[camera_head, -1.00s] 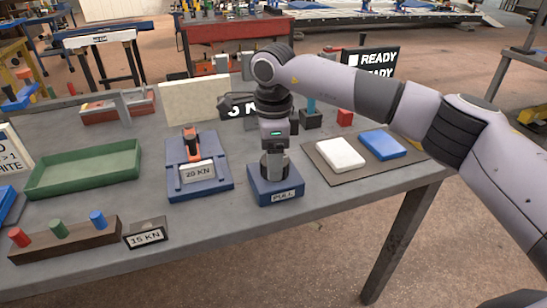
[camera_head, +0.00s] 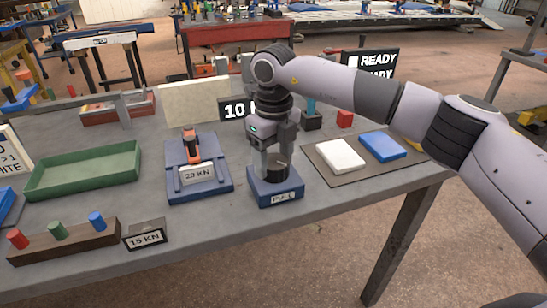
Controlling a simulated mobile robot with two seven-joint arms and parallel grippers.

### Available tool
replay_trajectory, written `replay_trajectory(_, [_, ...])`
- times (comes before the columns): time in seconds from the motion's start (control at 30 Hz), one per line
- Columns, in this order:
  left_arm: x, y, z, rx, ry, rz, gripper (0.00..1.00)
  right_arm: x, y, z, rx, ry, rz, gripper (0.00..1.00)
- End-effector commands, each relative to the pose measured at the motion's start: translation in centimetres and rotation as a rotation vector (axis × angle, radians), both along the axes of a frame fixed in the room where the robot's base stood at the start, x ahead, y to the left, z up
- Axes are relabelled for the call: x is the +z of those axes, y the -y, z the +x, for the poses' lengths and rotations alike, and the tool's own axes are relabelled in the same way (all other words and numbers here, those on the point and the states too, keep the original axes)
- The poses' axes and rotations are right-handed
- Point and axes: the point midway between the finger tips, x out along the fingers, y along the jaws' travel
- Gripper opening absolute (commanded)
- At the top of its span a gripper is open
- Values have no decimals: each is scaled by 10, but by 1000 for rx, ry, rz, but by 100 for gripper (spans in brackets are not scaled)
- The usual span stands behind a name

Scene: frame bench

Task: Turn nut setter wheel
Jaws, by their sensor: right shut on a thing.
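The nut setter is a blue block (camera_head: 265,196) with a "PULL" label on its front, at the middle of the bench's near side. A short dark round wheel (camera_head: 277,172) stands on top of it. My right gripper (camera_head: 270,162) points straight down over the block and is shut on the wheel; its fingers hide part of the wheel. A black display (camera_head: 235,107) behind reads "10" and the start of a "K", the rest hidden by my right arm. My left gripper is not in view.
Left of the block stand a blue fixture (camera_head: 213,190) with a "20 KN" plate, a green tray (camera_head: 85,172) and a "15 KN" sign (camera_head: 144,238). To the right, a mat (camera_head: 352,176) bears a white and a blue pad.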

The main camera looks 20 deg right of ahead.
Motion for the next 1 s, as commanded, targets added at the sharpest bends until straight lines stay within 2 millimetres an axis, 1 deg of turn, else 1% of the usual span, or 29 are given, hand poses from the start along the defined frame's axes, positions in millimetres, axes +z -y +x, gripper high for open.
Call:
replay_trajectory(0.03, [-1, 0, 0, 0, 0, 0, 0, -4, -1, -2, -33, -10, 0, 31])
replay_trajectory(0.2, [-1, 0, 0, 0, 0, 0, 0, -5, -1, -2, -147, -10, 0, 31])
replay_trajectory(0.43, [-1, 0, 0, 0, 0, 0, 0, -5, 0, -2, -247, -11, 0, 31])
replay_trajectory(0.63, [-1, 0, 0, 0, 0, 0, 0, -5, 0, -2, -284, -11, 0, 31])
replay_trajectory(1.0, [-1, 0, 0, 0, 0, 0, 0, -5, 0, -2, -290, -11, 0, 31])
